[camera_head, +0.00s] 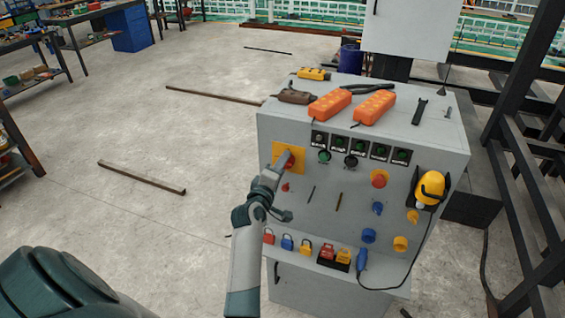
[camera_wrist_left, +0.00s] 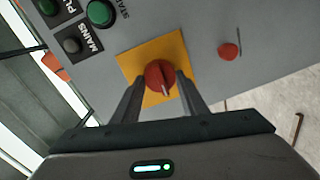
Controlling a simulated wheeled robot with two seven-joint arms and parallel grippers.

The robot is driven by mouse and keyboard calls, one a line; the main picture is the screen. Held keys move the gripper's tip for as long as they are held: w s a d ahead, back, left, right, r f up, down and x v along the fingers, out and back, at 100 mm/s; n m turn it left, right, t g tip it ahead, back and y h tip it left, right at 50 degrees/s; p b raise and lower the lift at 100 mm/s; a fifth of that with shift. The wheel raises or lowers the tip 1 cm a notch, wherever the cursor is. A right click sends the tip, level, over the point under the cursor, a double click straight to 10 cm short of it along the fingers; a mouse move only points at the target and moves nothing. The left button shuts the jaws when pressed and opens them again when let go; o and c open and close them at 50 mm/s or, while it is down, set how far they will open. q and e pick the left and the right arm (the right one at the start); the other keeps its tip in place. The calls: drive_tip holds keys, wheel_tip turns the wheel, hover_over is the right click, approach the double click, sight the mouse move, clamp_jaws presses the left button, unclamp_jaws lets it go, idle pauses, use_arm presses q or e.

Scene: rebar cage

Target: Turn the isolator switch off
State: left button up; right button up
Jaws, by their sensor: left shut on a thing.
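The isolator switch is a red rotary knob (camera_wrist_left: 160,76) on a yellow square plate (camera_wrist_left: 134,63) in the left wrist view. In the head view the yellow plate (camera_head: 278,152) is at the upper left of the grey panel's front, with the knob mostly hidden by my gripper. My left gripper (camera_head: 287,163) reaches the knob from the lower left. In the left wrist view my left gripper (camera_wrist_left: 160,88) has its two fingers on either side of the knob, shut on it. A pale mark on the knob points toward the lower edge of that view. My right gripper is not in view.
The grey cabinet (camera_head: 300,221) carries green buttons, a red mushroom button (camera_head: 379,179), sockets and a yellow lamp (camera_head: 430,188). Padlocks stand on its lower shelf. Orange power strips (camera_head: 330,105) lie on top. Metal bars (camera_head: 141,177) lie on the floor; dark steel frames stand right.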

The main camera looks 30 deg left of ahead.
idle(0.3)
use_arm(q)
drive_tip(key=o, duration=1)
drive_tip(key=shift+o, duration=0.2)
drive_tip(key=shift+s, duration=0.15)
drive_tip(key=f+p+v, duration=0.1)
drive_tip(key=p+v, duration=0.1)
drive_tip(key=v, duration=0.9)
drive_tip(key=shift+s+r, duration=0.35)
drive_tip(key=shift+r, duration=0.1)
